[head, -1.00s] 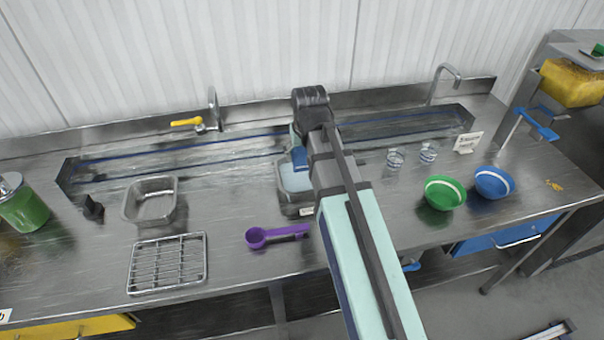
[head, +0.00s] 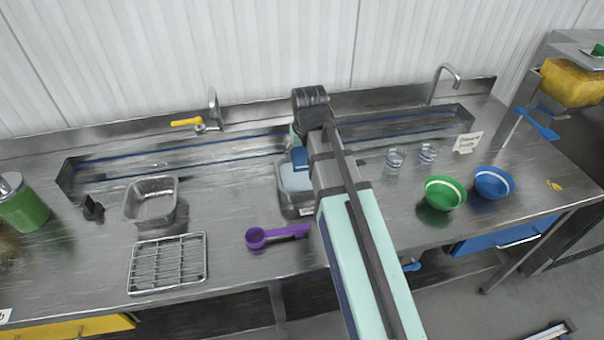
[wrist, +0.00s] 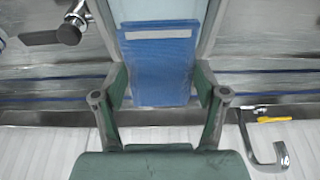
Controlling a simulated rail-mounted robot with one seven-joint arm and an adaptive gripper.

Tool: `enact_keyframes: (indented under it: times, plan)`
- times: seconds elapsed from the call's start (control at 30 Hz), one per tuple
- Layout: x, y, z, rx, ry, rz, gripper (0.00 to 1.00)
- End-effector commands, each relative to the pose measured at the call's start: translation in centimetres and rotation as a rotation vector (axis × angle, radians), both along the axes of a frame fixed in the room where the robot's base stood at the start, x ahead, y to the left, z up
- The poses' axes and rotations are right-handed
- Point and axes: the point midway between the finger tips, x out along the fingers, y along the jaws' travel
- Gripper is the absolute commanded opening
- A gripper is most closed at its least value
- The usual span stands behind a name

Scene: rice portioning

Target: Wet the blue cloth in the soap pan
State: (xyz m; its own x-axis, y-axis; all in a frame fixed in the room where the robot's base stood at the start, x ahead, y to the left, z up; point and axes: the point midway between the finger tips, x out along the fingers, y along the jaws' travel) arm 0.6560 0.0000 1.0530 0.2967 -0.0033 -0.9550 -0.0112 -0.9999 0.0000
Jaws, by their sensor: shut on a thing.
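The blue cloth (wrist: 158,65) hangs between the fingers of my gripper (wrist: 160,88), which is shut on it in the wrist view. In the head view a small piece of the blue cloth (head: 300,157) shows at the back of the soap pan (head: 306,211), beside my arm. The pan is a metal container with pale blue liquid and a label on its front. In the wrist view the cloth's far end lies over the pale liquid between the pan's walls. I cannot tell how deep it sits. My arm hides the pan's right side.
A purple scoop (head: 257,238) lies in front of the pan. An empty metal pan (head: 130,212) and a wire rack (head: 133,270) stand left. Two clear glasses (head: 395,160), a green bowl (head: 444,205) and a blue bowl (head: 494,196) stand right. A sunken trough runs behind.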

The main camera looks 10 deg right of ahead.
Motion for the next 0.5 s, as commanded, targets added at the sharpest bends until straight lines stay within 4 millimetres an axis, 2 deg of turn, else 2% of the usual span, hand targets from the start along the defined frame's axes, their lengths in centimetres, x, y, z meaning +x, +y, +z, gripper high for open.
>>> enact_keyframes:
  times: [0.17,0.5]
  plan:
    - [0.0,0.0,0.4,0.0,0.0,0.0,0.44]
    - [0.0,0.0,3.4,0.0,0.0,0.0,0.44]
